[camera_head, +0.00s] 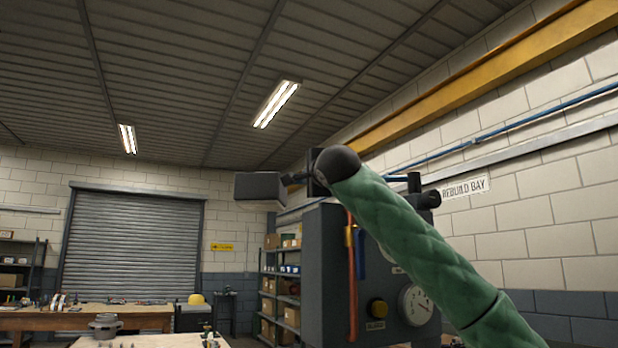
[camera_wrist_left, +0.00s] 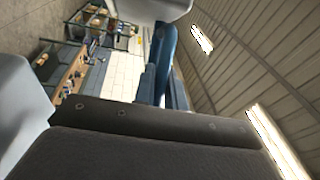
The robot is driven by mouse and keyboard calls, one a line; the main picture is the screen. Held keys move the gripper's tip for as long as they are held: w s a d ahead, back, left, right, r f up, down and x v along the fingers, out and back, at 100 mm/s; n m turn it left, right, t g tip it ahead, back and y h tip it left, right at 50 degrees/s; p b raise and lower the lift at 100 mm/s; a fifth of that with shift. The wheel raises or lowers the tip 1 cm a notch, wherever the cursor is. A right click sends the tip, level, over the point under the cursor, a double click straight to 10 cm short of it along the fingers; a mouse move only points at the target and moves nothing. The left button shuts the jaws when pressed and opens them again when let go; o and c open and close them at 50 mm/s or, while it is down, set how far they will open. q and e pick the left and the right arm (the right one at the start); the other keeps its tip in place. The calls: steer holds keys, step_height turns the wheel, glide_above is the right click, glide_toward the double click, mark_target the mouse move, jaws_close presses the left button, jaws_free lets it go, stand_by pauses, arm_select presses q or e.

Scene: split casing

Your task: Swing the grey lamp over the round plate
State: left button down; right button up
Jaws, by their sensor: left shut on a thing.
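The grey lamp (camera_head: 260,189) looks like a box-shaped head, high up left of the dark machine. Short dark parts join its right side; I cannot tell where lamp ends and gripper begins. In the left wrist view, the blue fingers of my left gripper (camera_wrist_left: 160,32) run up from a dark block and look shut on a pale grey piece at the top edge, seemingly the lamp. A green quilted arm with a dark rounded joint comes in from the lower right. I cannot make out the round plate. My right gripper is not in view.
A dark machine cabinet (camera_head: 330,285) with a gauge, levers and an orange strip stands below the lamp. A bench (camera_head: 85,318), a round grey part (camera_head: 104,326) and shelves (camera_head: 280,295) lie behind. The air left of the lamp looks clear.

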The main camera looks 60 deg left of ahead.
arm_select(q)
steer(key=c, duration=1.5)
jaws_free()
steer(key=shift+a, duration=0.1)
steer(key=shift+o, duration=0.2)
steer(key=b+v, duration=0.2)
steer(key=v, duration=0.5)
steer(key=shift+s+d+b, duration=0.1)
steer(key=shift+d+b, duration=0.2)
steer(key=shift+d, duration=0.15)
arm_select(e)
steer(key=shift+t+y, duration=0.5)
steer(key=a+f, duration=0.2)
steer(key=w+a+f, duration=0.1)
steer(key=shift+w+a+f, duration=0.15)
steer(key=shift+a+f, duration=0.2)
arm_select(q)
steer(key=shift+c, duration=0.4)
